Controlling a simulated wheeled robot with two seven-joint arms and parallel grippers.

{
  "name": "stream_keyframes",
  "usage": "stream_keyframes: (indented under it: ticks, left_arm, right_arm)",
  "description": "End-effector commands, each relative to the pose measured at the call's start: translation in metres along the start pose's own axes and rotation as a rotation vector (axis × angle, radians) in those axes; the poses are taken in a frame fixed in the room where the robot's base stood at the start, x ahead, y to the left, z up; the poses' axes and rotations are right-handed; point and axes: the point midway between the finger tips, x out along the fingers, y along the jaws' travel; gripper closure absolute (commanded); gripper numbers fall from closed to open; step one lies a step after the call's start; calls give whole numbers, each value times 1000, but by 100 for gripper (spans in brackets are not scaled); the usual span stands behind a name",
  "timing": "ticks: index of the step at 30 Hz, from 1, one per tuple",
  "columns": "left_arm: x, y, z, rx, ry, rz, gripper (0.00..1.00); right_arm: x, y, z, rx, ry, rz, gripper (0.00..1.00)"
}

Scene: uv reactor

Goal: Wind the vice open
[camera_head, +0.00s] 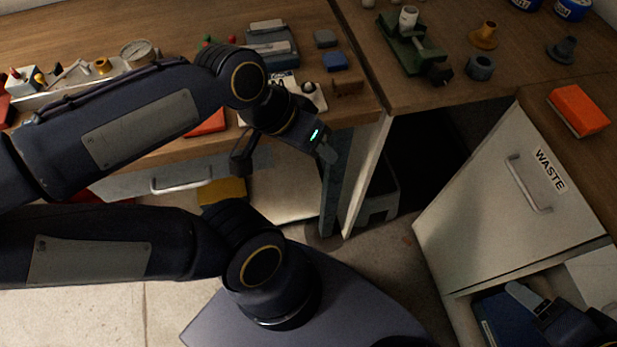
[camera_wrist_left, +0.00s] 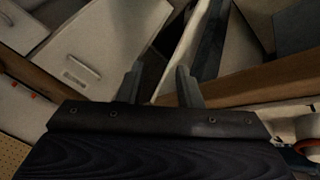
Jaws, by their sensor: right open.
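The green vice (camera_head: 405,48) stands on the wooden bench at the upper middle of the head view. A pale cylindrical piece (camera_head: 408,17) sits upright at its far end. A dark part (camera_head: 437,72), perhaps its screw end or handle, is at the near right end. My left gripper (camera_head: 285,162) is open and empty, near the front edge of the left bench and well away from the vice. Its two fingers stand apart in the left wrist view (camera_wrist_left: 160,86). My right gripper (camera_head: 545,308) is open at the lower right, over an open drawer, partly cut off by the frame.
An orange block (camera_head: 578,109) lies on the right bench above the WASTE drawer (camera_head: 515,190). A dark gap lies below the vice's bench. Several small items crowd the left bench.

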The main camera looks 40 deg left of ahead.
Motion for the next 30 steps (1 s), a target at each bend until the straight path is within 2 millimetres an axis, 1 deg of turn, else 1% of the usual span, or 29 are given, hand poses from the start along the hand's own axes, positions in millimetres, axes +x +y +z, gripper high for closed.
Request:
stream_keyframes:
  ticks: [1,6,11,20,23,29,30]
  left_arm:
    - [13,-6,9,-13,10,-2,68]
    - [27,-12,20,-37,32,-4,68]
    - [32,-14,24,-50,42,-6,68]
    - [32,-14,25,-52,43,-6,68]
    - [32,-14,25,-52,43,-6,58]
    - [32,-14,24,-41,35,-10,32]
    - [31,-15,22,-22,23,-18,31]
  right_arm:
    - [12,6,6,0,0,0,31]
    - [25,12,13,0,0,0,31]
    - [30,14,15,0,0,0,31]
    - [30,14,15,0,0,0,31]
    - [30,14,15,0,0,0,31]
    - [29,13,14,0,0,0,31]
    - [28,13,14,0,0,0,31]
